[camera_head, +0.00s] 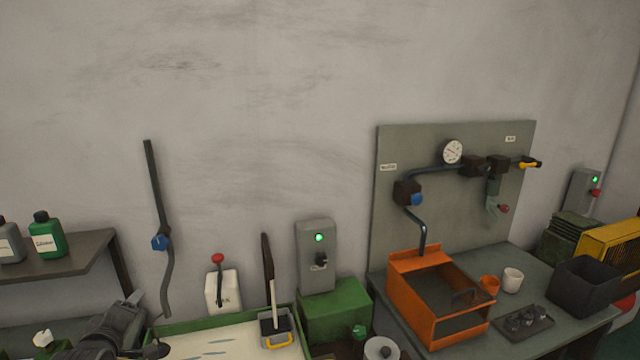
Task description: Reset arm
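My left gripper (148,350) shows at the bottom left, dark grey and partly cut off by the lower edge. It is in front of the left end of the green-rimmed tray (225,323). I cannot tell whether its fingers are open or shut, or whether they hold anything. My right arm and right gripper are not in view.
A shelf (75,265) with a green bottle (46,236) stands at the left. A grey control box (316,262) with a green light is on the wall. At the right, a bench (555,338) carries an orange bin (408,306), a white cup (512,281) and a black box (583,287).

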